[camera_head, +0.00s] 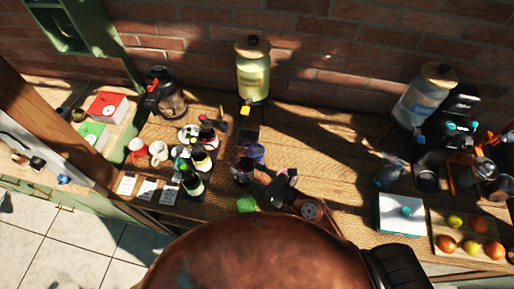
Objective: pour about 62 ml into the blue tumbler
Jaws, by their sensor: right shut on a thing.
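The blue tumbler (256,152) stands near the middle of the table, just in front of a dark square pad. My right gripper (262,180) is just in front of it and is shut on a small dark vessel (242,172). The vessel is close to the tumbler, on its near left side. It is too small and shaded to tell how far it is tilted or whether liquid flows. The level in the tumbler cannot be made out. My left gripper is not in view.
A yellow-green drink dispenser (253,72) stands behind the tumbler. Several dark bottles (200,158) and cups crowd the left. A green round item (246,204) lies in front. A white box (401,214) and a fruit board (463,254) are at right. The table right of the tumbler is clear.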

